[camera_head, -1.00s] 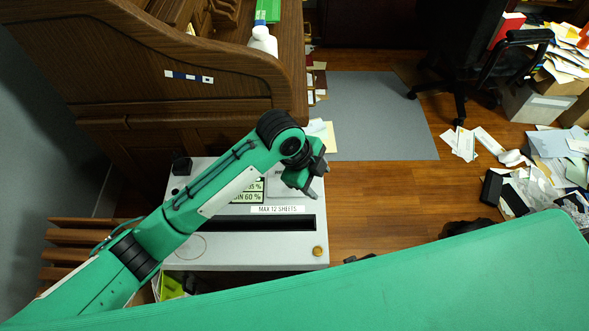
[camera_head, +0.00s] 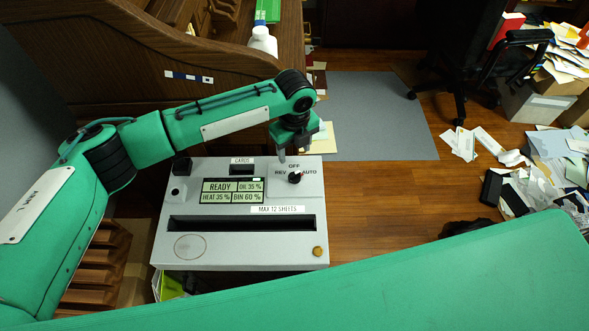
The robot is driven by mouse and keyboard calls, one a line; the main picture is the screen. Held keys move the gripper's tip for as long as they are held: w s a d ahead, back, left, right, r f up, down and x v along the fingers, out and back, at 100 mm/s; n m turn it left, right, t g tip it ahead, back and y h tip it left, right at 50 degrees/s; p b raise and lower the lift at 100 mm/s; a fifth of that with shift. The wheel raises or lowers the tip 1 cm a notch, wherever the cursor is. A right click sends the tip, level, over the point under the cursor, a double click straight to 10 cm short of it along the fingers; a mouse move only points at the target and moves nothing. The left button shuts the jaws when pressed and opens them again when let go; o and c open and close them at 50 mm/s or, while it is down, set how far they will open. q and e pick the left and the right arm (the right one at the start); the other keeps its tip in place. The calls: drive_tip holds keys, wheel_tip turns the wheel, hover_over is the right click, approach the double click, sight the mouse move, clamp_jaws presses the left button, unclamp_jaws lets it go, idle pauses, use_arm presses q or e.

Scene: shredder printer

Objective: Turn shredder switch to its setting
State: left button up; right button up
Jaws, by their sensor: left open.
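The grey shredder (camera_head: 240,256) stands below the wooden desk, its top panel facing up. Its black rotary switch (camera_head: 295,178) is at the upper right of the panel, with REV, OFF and AUTO printed around it. The white mark on the knob appears to point toward AUTO. A display (camera_head: 232,190) reads READY, with OIL, HEAT and BIN figures. My left gripper (camera_head: 294,156) is open, pointing down just above and behind the switch, its fingers close to the OFF label. I cannot tell if it touches the panel. My right gripper is not in view.
The wooden desk (camera_head: 200,100) rises behind the shredder, with a white bottle (camera_head: 262,41) on it. Scattered papers (camera_head: 560,155) and an office chair (camera_head: 465,60) are at right. Open floor lies right of the shredder.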

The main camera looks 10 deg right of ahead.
sight(294, 174)
use_arm(q)
wheel_tip(294, 174, down, 10)
drive_tip(key=shift+f, duration=0.2)
drive_tip(key=c, duration=1)
